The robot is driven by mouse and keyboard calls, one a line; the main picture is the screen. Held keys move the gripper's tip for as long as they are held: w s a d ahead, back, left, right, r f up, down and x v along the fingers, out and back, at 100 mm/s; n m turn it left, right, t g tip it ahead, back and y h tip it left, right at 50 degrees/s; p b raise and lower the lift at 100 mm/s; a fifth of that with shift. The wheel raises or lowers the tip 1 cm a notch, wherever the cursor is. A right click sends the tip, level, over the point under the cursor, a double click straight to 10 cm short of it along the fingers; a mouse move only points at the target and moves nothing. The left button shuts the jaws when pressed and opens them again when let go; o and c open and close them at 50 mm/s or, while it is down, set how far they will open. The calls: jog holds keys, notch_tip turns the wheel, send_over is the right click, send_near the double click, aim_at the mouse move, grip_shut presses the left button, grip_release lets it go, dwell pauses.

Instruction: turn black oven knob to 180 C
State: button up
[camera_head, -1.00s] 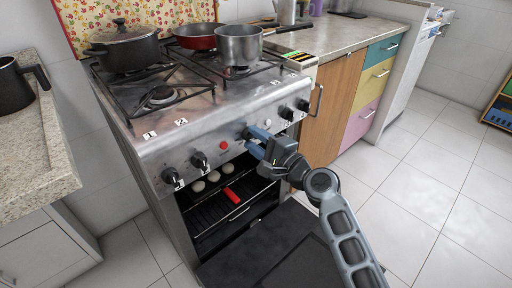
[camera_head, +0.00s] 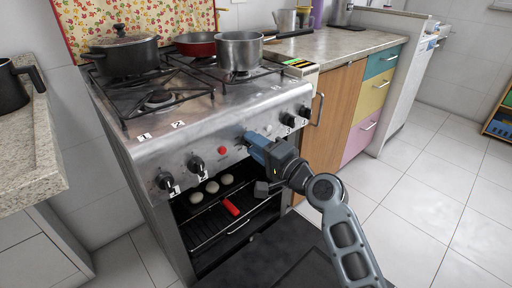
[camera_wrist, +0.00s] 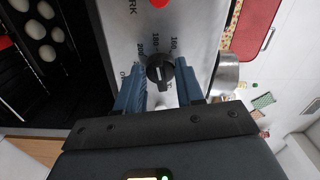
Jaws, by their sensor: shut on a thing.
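The black oven knob (camera_wrist: 160,70) sits on the steel panel in the wrist view, with the numbers 160, 180 and 200 printed around it. A short white mark shows on its face and lies roughly in line with the 180 label; the exact setting is hard to read. The blue fingers of my gripper (camera_wrist: 160,91) stand on both sides of the knob and are shut on it. In the head view my gripper (camera_head: 256,143) is at the stove's front panel and hides most of the knob.
The stove (camera_head: 150,152) has more black knobs (camera_head: 196,164) and a red light (camera_head: 222,149) on its panel. The oven door (camera_head: 262,256) is open below my arm, with a red object (camera_head: 231,207) on the rack. Pots and a pan stand on top.

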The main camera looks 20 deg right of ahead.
jog(key=o, duration=1)
jog(key=v, duration=0.8)
